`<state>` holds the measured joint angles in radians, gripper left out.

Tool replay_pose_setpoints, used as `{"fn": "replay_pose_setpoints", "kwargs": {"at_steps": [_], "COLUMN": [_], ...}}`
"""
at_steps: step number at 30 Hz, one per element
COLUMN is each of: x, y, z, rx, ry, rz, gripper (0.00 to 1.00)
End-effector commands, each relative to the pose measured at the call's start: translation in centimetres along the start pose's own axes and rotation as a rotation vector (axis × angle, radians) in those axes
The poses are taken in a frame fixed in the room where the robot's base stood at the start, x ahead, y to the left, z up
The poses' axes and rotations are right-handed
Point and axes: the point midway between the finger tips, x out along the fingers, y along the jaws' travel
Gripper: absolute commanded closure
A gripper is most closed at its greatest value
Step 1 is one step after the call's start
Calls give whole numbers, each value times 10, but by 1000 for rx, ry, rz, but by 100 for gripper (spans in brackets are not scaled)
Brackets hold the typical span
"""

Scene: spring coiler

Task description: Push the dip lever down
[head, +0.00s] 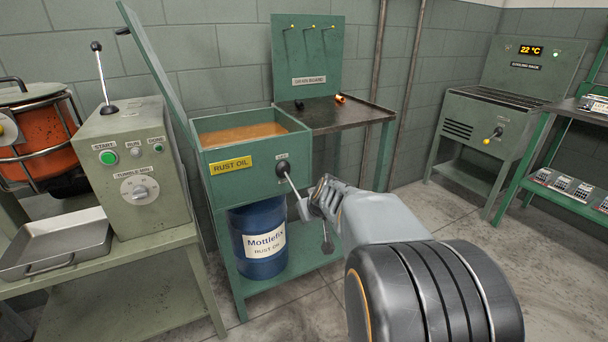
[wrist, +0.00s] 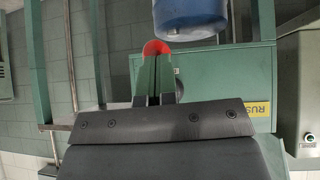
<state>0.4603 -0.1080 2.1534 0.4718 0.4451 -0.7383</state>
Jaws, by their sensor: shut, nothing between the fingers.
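The dip lever (head: 291,184) is a thin metal rod on a dark round pivot on the front of the green rust oil tank (head: 225,185). It slants down to the right, and its lower end is hidden at my gripper (head: 308,205). My gripper is shut and empty, at the lever's lower end in the head view. In the wrist view, the fingers of my gripper (wrist: 157,62) are together, and a red rounded thing (wrist: 157,46) shows at their tips. It may be the lever's knob. I cannot tell whether they touch.
A blue drum (head: 258,240) stands on the shelf under the tank, and also shows in the wrist view (wrist: 190,18). A drain board (head: 345,113) adjoins the tank. A tumbler control box (head: 128,165) stands left. A cooling rack (head: 480,135) stands right, beyond open floor.

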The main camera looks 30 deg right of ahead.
Motion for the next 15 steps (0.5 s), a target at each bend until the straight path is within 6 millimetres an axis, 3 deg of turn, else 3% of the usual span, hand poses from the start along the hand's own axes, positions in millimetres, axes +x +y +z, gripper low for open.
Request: {"fn": "replay_pose_setpoints", "kwargs": {"at_steps": [6,15], "x": [20,28], "y": [-2,-3], "z": [12,16], "rx": [0,-1], "ry": [-2,-2], "rz": [-2,-3], "gripper": [100,100]}}
